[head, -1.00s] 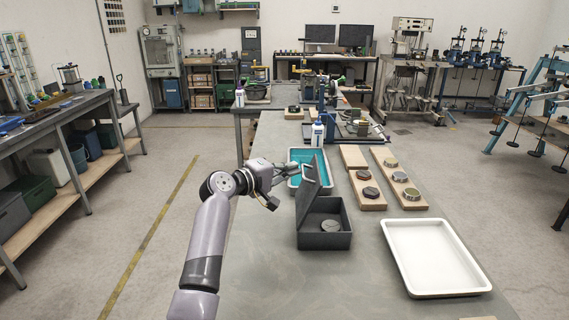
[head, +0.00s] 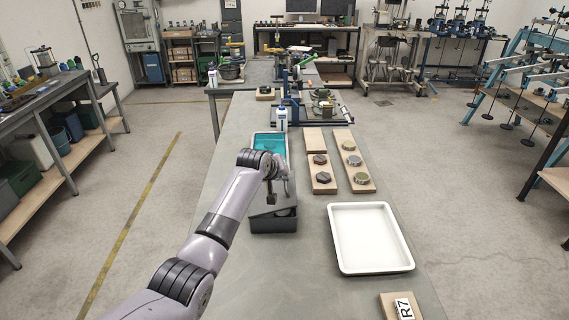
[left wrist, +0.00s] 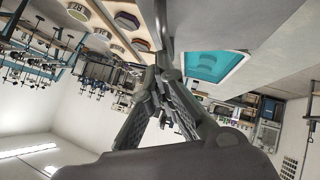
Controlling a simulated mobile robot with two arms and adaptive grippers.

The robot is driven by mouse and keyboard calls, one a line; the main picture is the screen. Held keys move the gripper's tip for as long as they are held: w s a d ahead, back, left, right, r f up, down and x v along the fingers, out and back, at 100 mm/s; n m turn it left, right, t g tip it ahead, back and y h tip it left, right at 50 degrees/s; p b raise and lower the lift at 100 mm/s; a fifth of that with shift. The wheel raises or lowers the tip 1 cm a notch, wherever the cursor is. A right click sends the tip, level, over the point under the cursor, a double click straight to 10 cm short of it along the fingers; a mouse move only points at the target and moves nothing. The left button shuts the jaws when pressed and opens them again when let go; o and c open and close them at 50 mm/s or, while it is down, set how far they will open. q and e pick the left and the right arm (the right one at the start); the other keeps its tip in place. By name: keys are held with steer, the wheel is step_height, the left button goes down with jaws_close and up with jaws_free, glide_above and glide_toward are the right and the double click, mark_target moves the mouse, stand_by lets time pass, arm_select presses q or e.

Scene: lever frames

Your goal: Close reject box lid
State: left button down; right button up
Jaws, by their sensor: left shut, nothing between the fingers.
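The reject box (head: 273,225) is a dark grey box on the workbench, below and partly behind my left arm in the head view. Its lid (head: 262,211) looks tilted low over the box, with a dark gap at the right side; my arm hides much of it, so I cannot tell its exact angle. My left gripper (head: 284,194) is over the lid, pointing down, fingers together and empty. It also shows shut in the left wrist view (left wrist: 160,78). Whether it touches the lid is unclear. My right gripper is not in view.
A white tray (head: 371,268) lies to the right of the box. Wooden boards (head: 322,176) with round parts stand behind it. A teal-lined tray (head: 268,148) is beyond the box. A block labelled R7 (head: 388,308) is at the front. The bench front left is clear.

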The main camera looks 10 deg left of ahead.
mark_target(292, 182)
arm_select(q)
steer(key=shift+w+d+f+m+g+y+b, duration=0.15)
steer(key=shift+d+f+m+y+b, duration=0.15)
steer(key=shift+f, duration=0.35)
steer(key=shift+w+d+f+m+g+y+b, duration=0.15)
steer(key=shift+f+y, duration=0.25)
steer(key=shift+f, duration=0.2)
steer(key=shift+d+f, duration=0.15)
steer(key=shift+f, duration=0.05)
steer(key=shift+d+f, duration=0.35)
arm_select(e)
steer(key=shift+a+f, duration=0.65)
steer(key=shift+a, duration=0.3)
